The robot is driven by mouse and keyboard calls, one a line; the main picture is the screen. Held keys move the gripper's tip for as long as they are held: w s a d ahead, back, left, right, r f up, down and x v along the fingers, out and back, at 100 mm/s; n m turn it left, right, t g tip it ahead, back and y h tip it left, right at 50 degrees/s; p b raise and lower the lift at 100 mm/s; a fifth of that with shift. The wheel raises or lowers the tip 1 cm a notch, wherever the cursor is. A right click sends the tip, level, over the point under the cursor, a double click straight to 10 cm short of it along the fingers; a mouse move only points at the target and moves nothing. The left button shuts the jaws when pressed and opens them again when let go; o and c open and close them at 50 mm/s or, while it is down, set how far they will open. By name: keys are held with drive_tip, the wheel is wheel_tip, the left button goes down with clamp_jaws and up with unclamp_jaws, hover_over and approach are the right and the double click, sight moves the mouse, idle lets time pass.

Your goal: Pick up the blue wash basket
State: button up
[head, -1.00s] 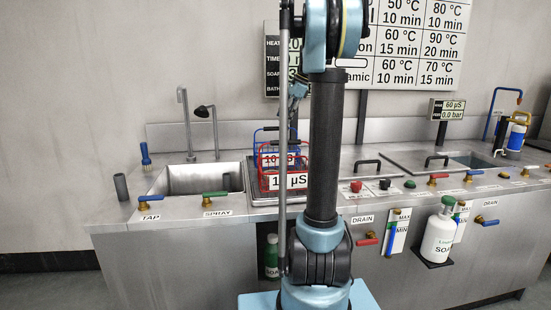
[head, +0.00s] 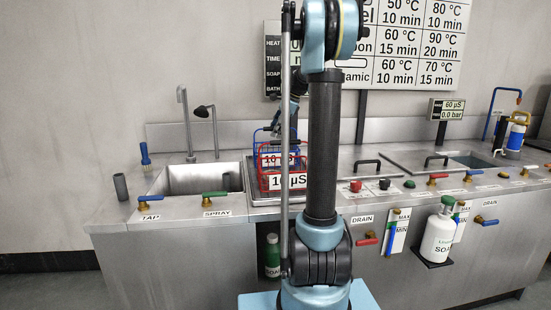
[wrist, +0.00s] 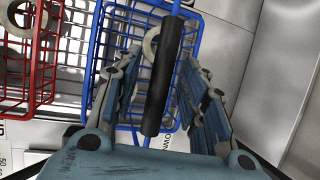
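The blue wash basket (wrist: 97,45) is a wire basket with a thick dark handle grip, seen from above in the wrist view. A pale ring lies in it, partly hidden by the grip. My gripper (wrist: 160,85) is open, with one finger on each side of the dark grip. A clear gap shows at the right finger; I cannot tell whether the left one touches. In the head view my gripper (head: 278,125) is above the basket.
A red wire basket (wrist: 43,60) with rings stands close to the left in the wrist view. A sink (head: 200,180) lies to the left. Taps and knobs line the bench's front edge.

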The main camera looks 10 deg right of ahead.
clamp_jaws()
drive_tip(key=shift+r, duration=0.15)
